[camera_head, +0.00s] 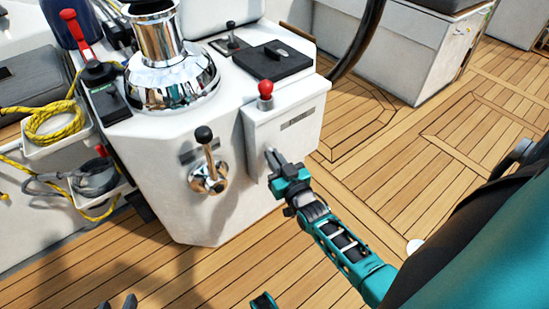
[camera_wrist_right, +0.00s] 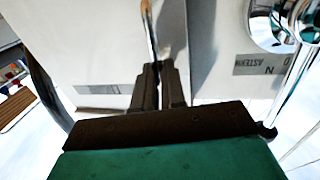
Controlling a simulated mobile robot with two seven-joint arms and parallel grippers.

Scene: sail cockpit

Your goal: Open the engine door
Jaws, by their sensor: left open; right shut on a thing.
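The engine door appears to be the white panel (camera_head: 290,133) with a small grey label, on the right part of the white cockpit pedestal. It also shows in the right wrist view (camera_wrist_right: 80,55). I cannot tell whether it stands ajar. My right gripper (camera_head: 271,156) is at the panel's lower left side. In the right wrist view its fingers (camera_wrist_right: 160,85) are shut on a thin shiny metal handle (camera_wrist_right: 149,28), partly hidden by them.
A black-knobbed lever (camera_head: 206,150) sticks out left of my right gripper. A chrome winch (camera_head: 171,72) tops the pedestal. Yellow rope (camera_head: 52,122) hangs at left. The teak deck (camera_head: 430,150) at right is clear.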

